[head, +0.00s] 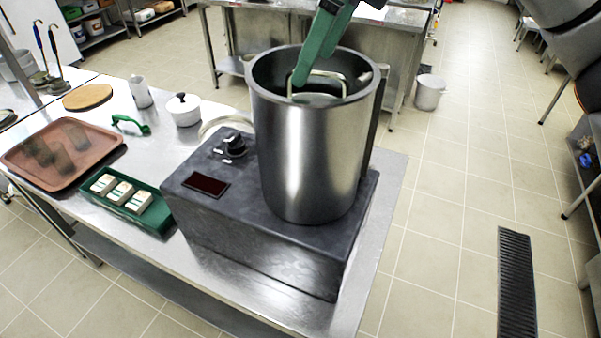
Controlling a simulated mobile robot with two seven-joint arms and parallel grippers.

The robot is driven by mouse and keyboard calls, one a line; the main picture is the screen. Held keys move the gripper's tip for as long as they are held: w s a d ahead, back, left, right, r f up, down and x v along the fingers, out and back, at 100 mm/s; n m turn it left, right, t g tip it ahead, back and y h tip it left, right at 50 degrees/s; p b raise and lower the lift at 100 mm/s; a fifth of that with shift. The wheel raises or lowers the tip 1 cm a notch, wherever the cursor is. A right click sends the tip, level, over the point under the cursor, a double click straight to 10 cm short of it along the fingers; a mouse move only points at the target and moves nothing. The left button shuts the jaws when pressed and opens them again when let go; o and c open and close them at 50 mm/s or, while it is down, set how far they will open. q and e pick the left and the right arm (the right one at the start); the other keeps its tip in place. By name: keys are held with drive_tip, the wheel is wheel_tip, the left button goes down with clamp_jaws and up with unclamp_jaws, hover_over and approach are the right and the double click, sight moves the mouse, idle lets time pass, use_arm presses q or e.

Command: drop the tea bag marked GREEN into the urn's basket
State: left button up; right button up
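The urn (308,150) is a tall open steel pot on a dark base. Inside its mouth a pale metal loop (342,78) shows, which may be part of the basket; the rest of the inside is mostly hidden. A greenish patch (316,97) lies below the loop; I cannot tell what it is. My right gripper (306,76), green, reaches down from the top into the urn's mouth by the loop. I cannot tell whether it is open or holds anything. White packets (121,193) stand in a green tray (165,222); their markings are too small to read. My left gripper is not in view.
The dark base (245,225) has a knob and a small panel. A brown tray (97,142), a white lidded pot (183,112), a white shaker (140,92), a green-handled item (130,124) and a round board (87,97) stand on the steel table (215,300).

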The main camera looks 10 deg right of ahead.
drive_tip(key=shift+r, duration=0.1)
drive_tip(key=v, duration=1.2)
drive_tip(key=shift+d, duration=0.15)
drive_tip(key=shift+s, duration=0.15)
